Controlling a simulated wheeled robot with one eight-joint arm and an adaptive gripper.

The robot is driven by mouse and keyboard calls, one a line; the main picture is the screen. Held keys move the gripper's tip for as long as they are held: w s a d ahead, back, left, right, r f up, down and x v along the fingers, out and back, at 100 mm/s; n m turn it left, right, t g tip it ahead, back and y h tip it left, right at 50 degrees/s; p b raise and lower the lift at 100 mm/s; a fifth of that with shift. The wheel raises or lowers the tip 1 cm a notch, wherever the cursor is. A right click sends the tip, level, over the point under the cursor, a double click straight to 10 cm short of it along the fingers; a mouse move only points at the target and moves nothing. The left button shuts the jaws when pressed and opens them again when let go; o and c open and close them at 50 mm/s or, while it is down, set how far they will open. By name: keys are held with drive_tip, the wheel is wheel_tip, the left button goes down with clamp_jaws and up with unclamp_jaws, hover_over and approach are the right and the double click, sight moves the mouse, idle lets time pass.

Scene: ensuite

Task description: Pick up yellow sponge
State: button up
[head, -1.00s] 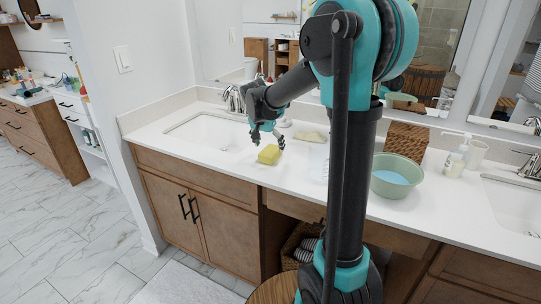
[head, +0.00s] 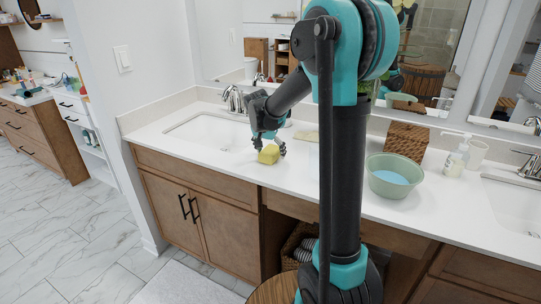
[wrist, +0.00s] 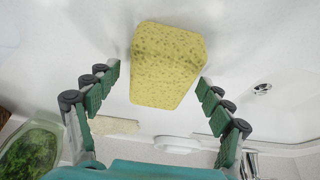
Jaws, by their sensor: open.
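In the wrist view the sponge (wrist: 168,65) is large and sits between and slightly beyond the fingertips. My gripper (head: 270,147) is right over the sponge, pointing down, and partly covers it. In the wrist view my gripper (wrist: 158,85) is open, with one green-padded finger on each side of the sponge and gaps on both sides.
The left sink (head: 208,132) and its faucet (head: 234,98) are behind and left of the sponge. A beige flat item (head: 306,136) lies on the counter behind. A green bowl (head: 394,176), a wicker box (head: 406,143) and a soap bottle (head: 456,158) stand to the right. The counter (head: 225,168) left of the sponge is clear.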

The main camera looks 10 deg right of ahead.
idle(0.3)
drive_tip(key=c, duration=1)
drive_tip(key=shift+c, duration=0.2)
